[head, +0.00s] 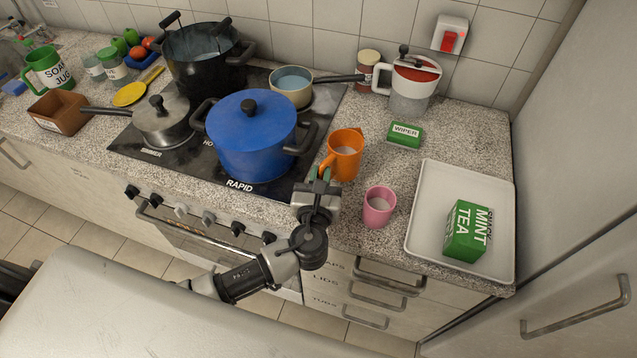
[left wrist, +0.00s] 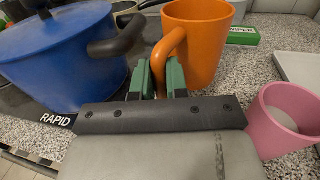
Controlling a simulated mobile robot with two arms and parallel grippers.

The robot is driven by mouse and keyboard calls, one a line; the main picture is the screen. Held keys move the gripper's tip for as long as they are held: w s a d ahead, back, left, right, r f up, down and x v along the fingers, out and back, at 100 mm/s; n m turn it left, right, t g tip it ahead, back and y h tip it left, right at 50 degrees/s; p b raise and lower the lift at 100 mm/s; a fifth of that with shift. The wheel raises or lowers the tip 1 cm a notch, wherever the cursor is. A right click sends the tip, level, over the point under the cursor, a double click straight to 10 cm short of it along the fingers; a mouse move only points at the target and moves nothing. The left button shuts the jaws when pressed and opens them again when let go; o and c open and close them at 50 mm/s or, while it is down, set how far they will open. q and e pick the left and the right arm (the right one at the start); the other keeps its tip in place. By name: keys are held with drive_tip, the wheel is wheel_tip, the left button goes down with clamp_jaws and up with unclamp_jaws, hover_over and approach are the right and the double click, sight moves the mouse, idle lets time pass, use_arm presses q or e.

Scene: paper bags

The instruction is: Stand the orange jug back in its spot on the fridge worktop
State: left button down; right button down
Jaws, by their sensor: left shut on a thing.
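The orange jug (head: 346,158) is upright at the right edge of the hob, over the speckled worktop (head: 350,219). Its handle points left and toward me. My left gripper (head: 319,176) is shut on that handle. In the left wrist view the green fingertips (left wrist: 162,78) sit on either side of the handle of the orange jug (left wrist: 200,42). Whether the jug's base touches the worktop is hard to tell. My right gripper is not in view.
A pink cup (head: 378,208) stands close in front of the jug at right. A large blue pot (head: 250,138) is close on its left.

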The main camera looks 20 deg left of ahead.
use_arm(q)
drive_tip(key=shift+a+f, duration=0.15)
drive_tip(key=shift+a, duration=0.15)
drive_tip(key=shift+f, duration=0.35)
wheel_tip(320, 180, down, 2)
drive_tip(key=shift+f, duration=0.65)
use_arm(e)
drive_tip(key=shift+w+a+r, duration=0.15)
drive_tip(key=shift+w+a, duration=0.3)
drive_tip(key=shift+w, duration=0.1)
use_arm(q)
drive_tip(key=shift+f, duration=0.1)
drive_tip(key=c, duration=1.1)
unclamp_jaws()
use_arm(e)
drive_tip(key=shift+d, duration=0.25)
